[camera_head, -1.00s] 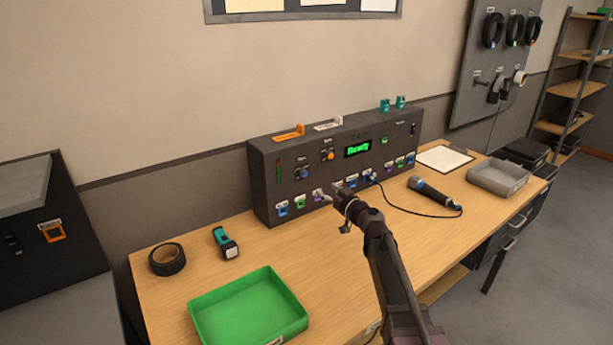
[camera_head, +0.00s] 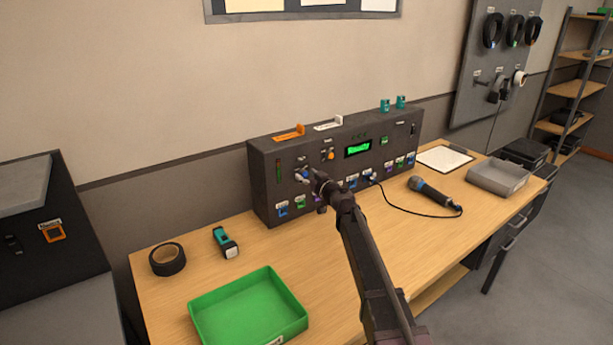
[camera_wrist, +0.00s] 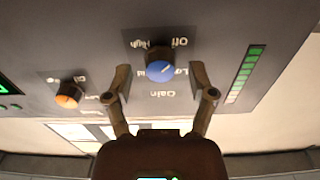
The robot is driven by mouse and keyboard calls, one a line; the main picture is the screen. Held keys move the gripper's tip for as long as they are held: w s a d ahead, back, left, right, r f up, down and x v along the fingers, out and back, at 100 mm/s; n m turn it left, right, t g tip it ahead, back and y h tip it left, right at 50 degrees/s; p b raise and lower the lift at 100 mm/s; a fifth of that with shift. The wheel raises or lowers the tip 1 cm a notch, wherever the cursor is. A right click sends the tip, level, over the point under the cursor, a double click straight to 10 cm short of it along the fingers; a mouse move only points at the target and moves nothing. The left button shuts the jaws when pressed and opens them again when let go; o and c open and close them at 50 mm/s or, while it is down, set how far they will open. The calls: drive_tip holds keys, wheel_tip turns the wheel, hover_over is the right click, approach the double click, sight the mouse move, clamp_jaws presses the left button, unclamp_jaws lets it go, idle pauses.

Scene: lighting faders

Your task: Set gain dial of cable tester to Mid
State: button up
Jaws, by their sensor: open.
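The cable tester (camera_head: 268,200) is a dark box at the back of the bench with a green lit display (camera_head: 358,149). Its gain dial is a blue knob (camera_wrist: 160,70), seen upside down in the wrist view. High shows at its upper left and Off at its upper right; the labels at its sides are partly hidden by the fingers. A pale mark shows on the knob, but I cannot tell exactly which label it points at. My gripper (camera_wrist: 160,84) is open, with one finger on each side of the knob and gaps visible. In the head view my gripper (camera_head: 314,179) is at the panel.
An orange knob (camera_wrist: 68,94) and a green level bar (camera_wrist: 246,72) flank the dial. Several sockets line the panel's lower edge. A microphone (camera_head: 435,192) with its cable, a green tray (camera_head: 250,312), black tape (camera_head: 167,259) and a grey tray (camera_head: 497,178) lie on the bench.

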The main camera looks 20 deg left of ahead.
clamp_jaws()
